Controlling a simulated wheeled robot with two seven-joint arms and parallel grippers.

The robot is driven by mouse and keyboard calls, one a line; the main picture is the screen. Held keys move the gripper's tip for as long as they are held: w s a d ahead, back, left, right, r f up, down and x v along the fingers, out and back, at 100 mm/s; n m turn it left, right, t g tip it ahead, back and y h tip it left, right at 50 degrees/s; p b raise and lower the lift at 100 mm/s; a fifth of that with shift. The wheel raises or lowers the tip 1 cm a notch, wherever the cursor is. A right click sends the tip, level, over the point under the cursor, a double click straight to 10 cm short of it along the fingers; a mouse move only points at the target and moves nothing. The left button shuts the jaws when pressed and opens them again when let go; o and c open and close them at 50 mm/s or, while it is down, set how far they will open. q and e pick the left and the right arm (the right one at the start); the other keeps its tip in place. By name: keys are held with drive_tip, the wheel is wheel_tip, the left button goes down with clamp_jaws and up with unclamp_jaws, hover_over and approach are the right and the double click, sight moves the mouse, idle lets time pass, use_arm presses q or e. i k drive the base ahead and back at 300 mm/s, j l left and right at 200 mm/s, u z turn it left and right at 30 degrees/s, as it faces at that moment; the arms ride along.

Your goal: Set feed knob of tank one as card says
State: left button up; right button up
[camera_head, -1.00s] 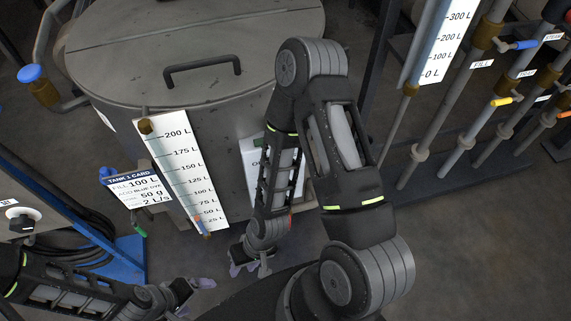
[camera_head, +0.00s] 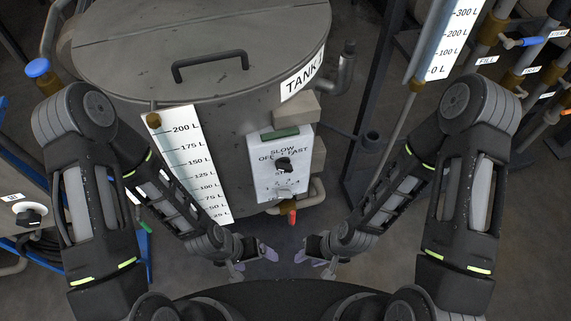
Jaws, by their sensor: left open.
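The grey tank (camera_head: 200,50) labelled TANK 1 fills the upper left. On its front is a white panel (camera_head: 262,178) marked SLOW, OFF and FAST, with a black knob (camera_head: 284,165) whose pointer direction I cannot tell. A second black knob (camera_head: 28,215) sits on a cabinet at the far left. I cannot tell which knob is the feed knob. The tank card is hidden behind my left arm. My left gripper (camera_head: 254,260) is open and empty below the panel. My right gripper (camera_head: 315,264) is also open and empty, facing it, apart from both knobs.
A white level scale (camera_head: 188,155) leans on the tank's front, left of the panel. A red-handled valve (camera_head: 292,217) is under the panel. Pipes with a blue valve handle (camera_head: 528,42) stand at right. The floor (camera_head: 345,205) between panel and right arm is bare.

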sight(283, 192)
drive_tip(key=k+j+u, duration=0.1)
drive_tip(key=u, duration=0.4)
drive_tip(key=k+j+u, duration=0.2)
drive_tip(key=u, duration=0.25)
drive_tip(key=z, duration=1.1)
drive_tip(key=k+z, duration=0.15)
drive_tip(key=z, duration=0.25)
drive_tip(key=k+l+z, duration=0.1)
drive_tip(key=z, duration=0.35)
drive_tip(key=k+l+z, duration=0.15)
drive_tip(key=z, duration=0.25)
